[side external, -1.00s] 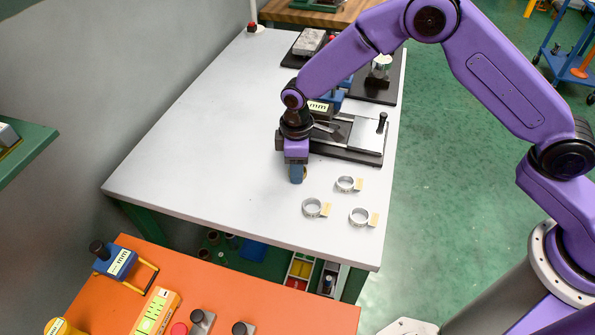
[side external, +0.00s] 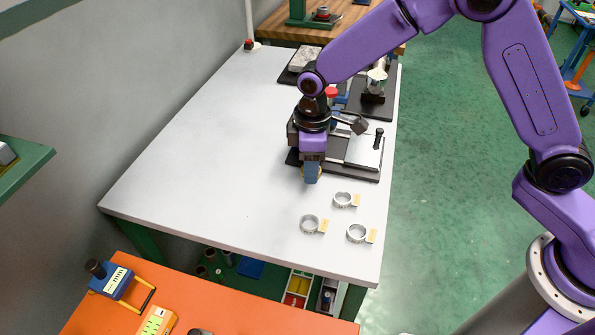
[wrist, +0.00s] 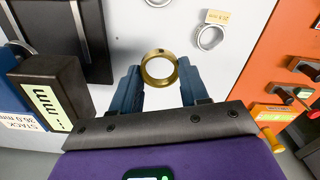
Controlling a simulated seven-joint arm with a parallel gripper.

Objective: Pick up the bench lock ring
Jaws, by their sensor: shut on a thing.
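A brass-coloured ring (wrist: 148,76), which I take to be the bench lock ring, sits between the two blue fingers of my gripper (wrist: 160,80) in the wrist view. The fingers are shut on its sides, and its opening faces the camera. In the side view my gripper (side external: 312,180) points down over the white bench, just in front of the black-based vise; only a sliver of the ring shows there. How high the ring is above the bench is hard to tell.
Three silver rings with tan tags lie on the white bench (side external: 200,170): one nearer (side external: 309,224), one behind it (side external: 343,200), one at right (side external: 356,233). The vise base (side external: 360,170) is close behind my gripper. The bench's left half is clear.

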